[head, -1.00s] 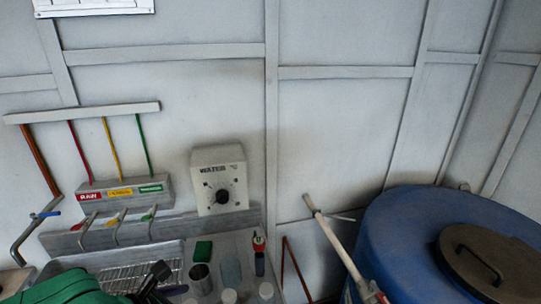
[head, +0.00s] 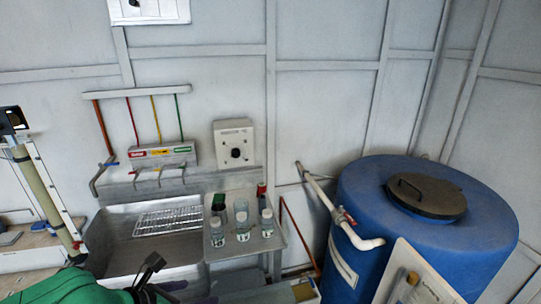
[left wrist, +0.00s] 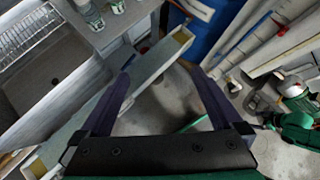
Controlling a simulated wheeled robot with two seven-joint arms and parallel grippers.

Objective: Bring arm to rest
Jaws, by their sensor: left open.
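My left arm comes in as a green link at the bottom left of the head view. Its dark left gripper (head: 150,272) is in front of the sink's front edge, low in the picture. In the left wrist view the two dark fingers of the left gripper (left wrist: 161,75) stand wide apart with nothing between them. Beyond them lie the floor and a long pale ledge or channel. My right gripper is not identifiable in either view.
A metal sink (head: 112,248) with a wire rack (head: 168,220) stands at the left. Bottles (head: 243,228) stand on the counter beside it. A large blue barrel (head: 370,205) with a dark lid (head: 427,196) is at the right, with a pale pipe (head: 322,195) beside it.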

